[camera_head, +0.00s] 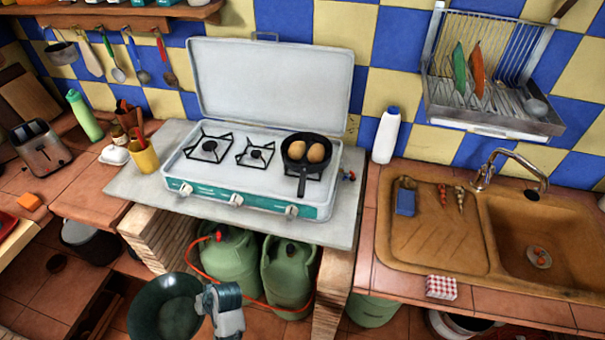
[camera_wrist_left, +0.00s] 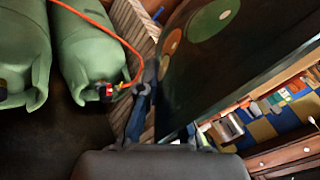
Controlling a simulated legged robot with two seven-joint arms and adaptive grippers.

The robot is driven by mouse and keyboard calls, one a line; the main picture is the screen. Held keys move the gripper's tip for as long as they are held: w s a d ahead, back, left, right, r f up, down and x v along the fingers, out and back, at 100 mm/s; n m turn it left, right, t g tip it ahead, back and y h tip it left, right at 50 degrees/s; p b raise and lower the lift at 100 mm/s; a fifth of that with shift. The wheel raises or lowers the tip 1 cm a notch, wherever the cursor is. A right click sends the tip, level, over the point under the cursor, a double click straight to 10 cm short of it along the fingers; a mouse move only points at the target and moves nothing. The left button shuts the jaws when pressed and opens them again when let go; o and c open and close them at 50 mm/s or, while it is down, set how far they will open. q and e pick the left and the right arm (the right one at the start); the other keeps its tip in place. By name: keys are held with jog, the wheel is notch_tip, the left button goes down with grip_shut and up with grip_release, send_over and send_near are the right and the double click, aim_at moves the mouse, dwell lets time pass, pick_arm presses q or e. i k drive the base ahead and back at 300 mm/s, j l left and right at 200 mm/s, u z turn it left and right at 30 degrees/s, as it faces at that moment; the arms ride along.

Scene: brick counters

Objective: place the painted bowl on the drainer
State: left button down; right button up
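The painted bowl (camera_head: 160,308) is dark green inside and shows at the bottom of the head view, in front of the counter and below its top. In the left wrist view its dark side (camera_wrist_left: 235,65) has green and orange round spots. My left gripper (camera_head: 208,298) is at the bowl's right edge, with the rim between its fingers (camera_wrist_left: 168,135); it looks shut on the rim. The drainer (camera_head: 500,122) is a metal rack on the tiled wall above the sink, holding a green and an orange piece. My right gripper is not in view.
A stove (camera_head: 250,190) with an open lid and a pan (camera_head: 303,170) of eggs stands on the middle counter. Green gas bottles (camera_head: 232,258) with a red hose stand below it. A white bottle (camera_head: 386,135) stands left of the sink (camera_head: 530,225). A tap (camera_head: 510,160) rises below the drainer.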

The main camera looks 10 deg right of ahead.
aim_at(444, 239)
jog(key=k+l, duration=0.1)
jog(key=l, duration=0.3)
jog(key=k+l, duration=0.1)
jog(key=l, duration=0.35)
jog(key=k+l+u, duration=0.1)
jog(key=l, duration=0.3)
jog(key=k+l, duration=0.1)
jog(key=l, duration=0.35)
jog(key=k+l, duration=0.1)
jog(key=l, duration=0.3)
jog(key=k+l, duration=0.1)
jog(key=l, duration=0.35)
jog(key=u, duration=0.05)
